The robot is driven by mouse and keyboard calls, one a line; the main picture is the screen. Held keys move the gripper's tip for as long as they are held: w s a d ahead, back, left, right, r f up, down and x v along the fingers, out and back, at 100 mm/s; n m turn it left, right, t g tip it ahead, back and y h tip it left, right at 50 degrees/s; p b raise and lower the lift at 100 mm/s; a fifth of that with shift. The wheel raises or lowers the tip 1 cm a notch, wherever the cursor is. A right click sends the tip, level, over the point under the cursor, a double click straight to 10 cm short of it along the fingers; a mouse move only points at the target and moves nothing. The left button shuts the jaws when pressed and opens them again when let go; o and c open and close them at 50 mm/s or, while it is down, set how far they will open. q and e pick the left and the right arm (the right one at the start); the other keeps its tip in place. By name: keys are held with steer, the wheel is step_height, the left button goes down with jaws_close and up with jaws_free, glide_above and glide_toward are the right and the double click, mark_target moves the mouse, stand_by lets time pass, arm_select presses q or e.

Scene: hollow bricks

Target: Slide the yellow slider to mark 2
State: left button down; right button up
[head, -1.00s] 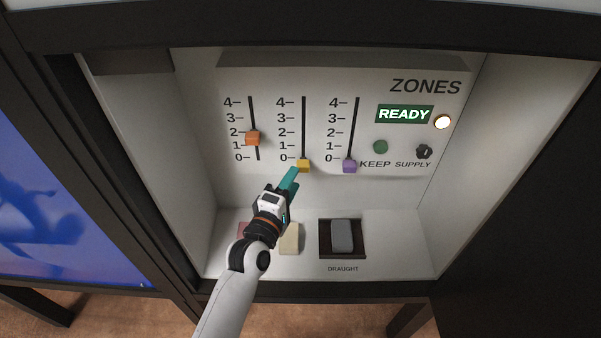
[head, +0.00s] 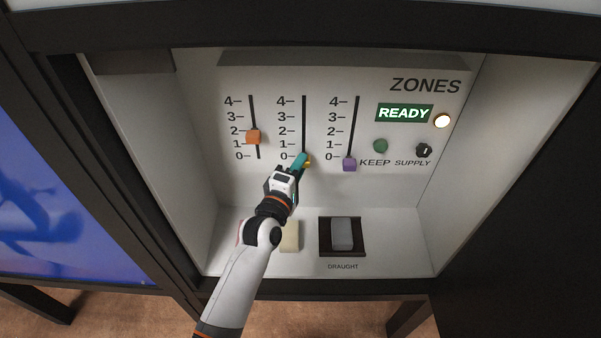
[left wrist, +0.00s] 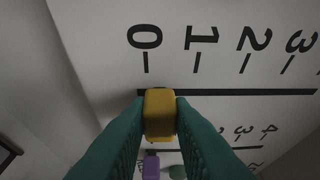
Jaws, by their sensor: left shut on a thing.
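The yellow slider (head: 307,161) sits at the bottom of the middle slot, at mark 0, mostly hidden behind my fingers in the head view. In the left wrist view the yellow slider (left wrist: 159,112) stands between the two teal fingertips, by the 0 end of its dark slot (left wrist: 230,92). My left gripper (head: 300,163) is shut on it. Mark 2 (head: 282,131) is higher on the scale left of the slot; it also shows in the left wrist view (left wrist: 256,40). My right gripper is in neither view.
An orange slider (head: 253,137) stands between marks 1 and 2 on the left slot. A purple slider (head: 349,164) is at the bottom of the right slot. A green button (head: 380,146), a dark knob (head: 424,150) and a lit READY sign (head: 404,113) are at right. Side walls enclose the panel.

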arm_select(q)
steer(key=shift+r, duration=0.15)
step_height(320, 180, up, 9)
steer(key=p, duration=0.8)
steer(key=shift+f, duration=0.2)
steer(key=c, duration=1.3)
jaws_free()
steer(key=shift+f, duration=0.1)
steer(key=shift+s+a+f+b, duration=0.15)
steer(key=shift+s+b, duration=0.1)
steer(key=shift+b, duration=0.05)
steer(key=shift+r+b+v, duration=0.2)
steer(key=shift+b+v, duration=0.4)
steer(key=shift+v, duration=2.3)
steer(key=shift+r+b+v, duration=0.15)
steer(key=shift+b+v, duration=0.45)
steer(key=shift+v, duration=2.35)
